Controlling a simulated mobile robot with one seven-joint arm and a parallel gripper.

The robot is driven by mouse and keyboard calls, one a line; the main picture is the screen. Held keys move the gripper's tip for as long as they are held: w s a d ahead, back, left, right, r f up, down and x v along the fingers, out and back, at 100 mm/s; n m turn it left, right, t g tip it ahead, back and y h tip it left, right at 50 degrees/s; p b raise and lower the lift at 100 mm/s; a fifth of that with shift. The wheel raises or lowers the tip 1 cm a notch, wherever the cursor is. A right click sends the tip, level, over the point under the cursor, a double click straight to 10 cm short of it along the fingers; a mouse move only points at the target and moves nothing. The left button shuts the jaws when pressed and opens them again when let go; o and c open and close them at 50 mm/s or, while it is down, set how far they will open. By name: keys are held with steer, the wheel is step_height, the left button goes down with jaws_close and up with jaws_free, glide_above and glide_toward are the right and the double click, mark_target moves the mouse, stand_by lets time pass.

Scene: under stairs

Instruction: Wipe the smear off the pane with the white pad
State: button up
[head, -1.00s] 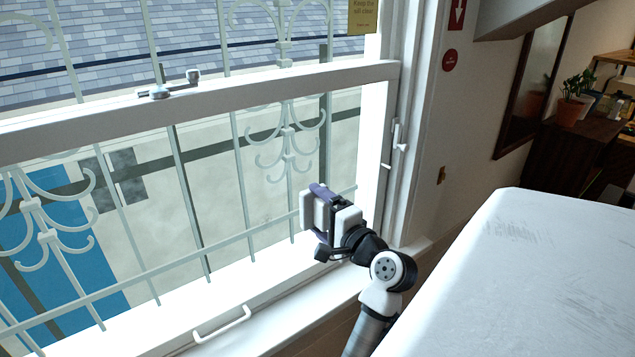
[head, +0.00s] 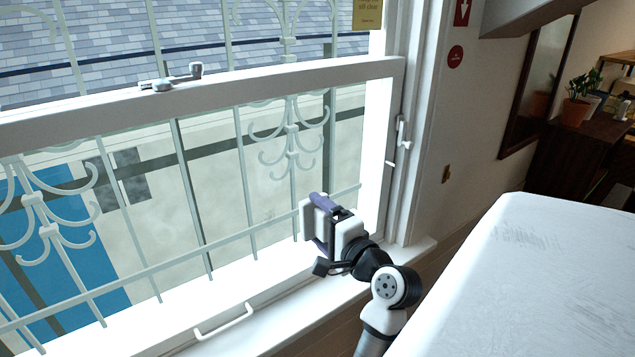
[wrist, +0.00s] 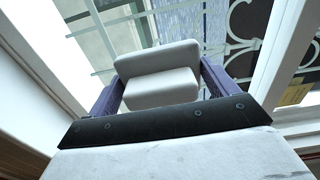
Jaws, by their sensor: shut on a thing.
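My gripper (head: 323,212) is in front of the lower right part of the window, just above the sill. It is shut on the white pad (head: 305,219), which faces the window. In the wrist view the pad (wrist: 157,76) sits between two purple fingers. The pane (head: 215,165) is the lower sash's glass, with pale green ironwork seen through it. I cannot tell whether the pad touches the glass. I cannot clearly pick out the smear; blotchy pale and grey areas show through the glass.
A sash rail (head: 290,82) with a latch (head: 172,78) crosses above. A lift handle (head: 224,320) sticks out at the bottom of the sash. A white-topped surface (head: 530,270) stands close on the right. A side catch (head: 402,135) is on the frame.

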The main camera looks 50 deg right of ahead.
steer(key=b, duration=0.4)
glide_toward(256, 226)
steer(key=shift+d+x, duration=0.15)
steer(key=shift+x, duration=1)
steer(key=shift+d+x, duration=0.1)
steer(key=shift+x, duration=1.1)
steer(key=shift+p+x, duration=0.3)
steer(key=shift+x, duration=0.65)
steer(key=shift+f, duration=0.1)
steer(key=shift+s+d, duration=0.3)
steer(key=shift+d, duration=0.65)
steer(key=shift+s+d, duration=0.3)
steer(key=shift+d, duration=0.65)
steer(key=shift+w, duration=0.1)
steer(key=shift+w+p, duration=0.1)
steer(key=shift+p, duration=0.2)
steer(key=shift+w+a+p, duration=0.2)
steer(key=shift+a+p, duration=0.05)
steer(key=shift+a, duration=0.4)
steer(key=shift+w+a+p, duration=0.2)
steer(key=shift+a+p, duration=0.1)
steer(key=shift+a, duration=0.35)
steer(key=shift+w+a+p, duration=0.2)
steer(key=shift+a+p, duration=0.05)
steer(key=shift+a, duration=0.45)
